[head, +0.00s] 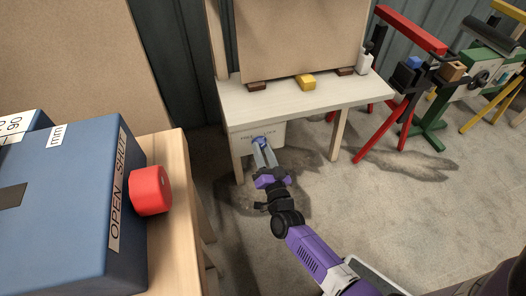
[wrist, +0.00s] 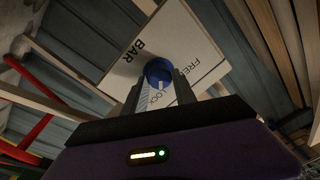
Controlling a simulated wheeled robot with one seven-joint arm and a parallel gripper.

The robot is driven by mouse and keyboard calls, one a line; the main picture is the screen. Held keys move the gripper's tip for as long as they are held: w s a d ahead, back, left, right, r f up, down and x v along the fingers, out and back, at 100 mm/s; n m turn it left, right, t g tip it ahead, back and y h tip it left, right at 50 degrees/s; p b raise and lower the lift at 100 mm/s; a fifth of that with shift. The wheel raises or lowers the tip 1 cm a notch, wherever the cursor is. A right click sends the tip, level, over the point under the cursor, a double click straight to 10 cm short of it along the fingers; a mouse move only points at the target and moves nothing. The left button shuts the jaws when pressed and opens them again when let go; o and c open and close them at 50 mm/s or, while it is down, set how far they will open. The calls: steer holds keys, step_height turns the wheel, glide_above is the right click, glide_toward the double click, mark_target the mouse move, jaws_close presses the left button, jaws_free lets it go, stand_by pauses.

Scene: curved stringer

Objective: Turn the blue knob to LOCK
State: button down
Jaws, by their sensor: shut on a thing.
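The blue knob (head: 257,139) sits on the front of a pale box under the white table, with a FREE label to its left and a partly hidden label to its right. In the wrist view the knob (wrist: 158,71) lies on a pale panel (wrist: 125,72) marked BAR, FREE and LOCK. A pale mark shows on the knob's lower face; I cannot tell exactly which label it points at. My gripper (head: 263,150) reaches under the tabletop, its two fingers on either side of the knob. In the wrist view my gripper (wrist: 158,80) is shut on the knob.
The white table (head: 300,103) overhangs the knob, with a leg (head: 338,133) to the right. A yellow block (head: 307,82) and a large board stand on it. A blue box (head: 70,195) with a red knob (head: 150,190) is at left. Red trestles (head: 378,130) stand right.

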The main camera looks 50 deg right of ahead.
stand_by(0.4)
steer(key=c, duration=1)
jaws_free()
steer(key=p+v, duration=0.1)
steer(key=v, duration=0.6)
steer(key=shift+s+a, duration=0.25)
steer(key=shift+s, duration=0.05)
steer(key=shift+f, duration=0.15)
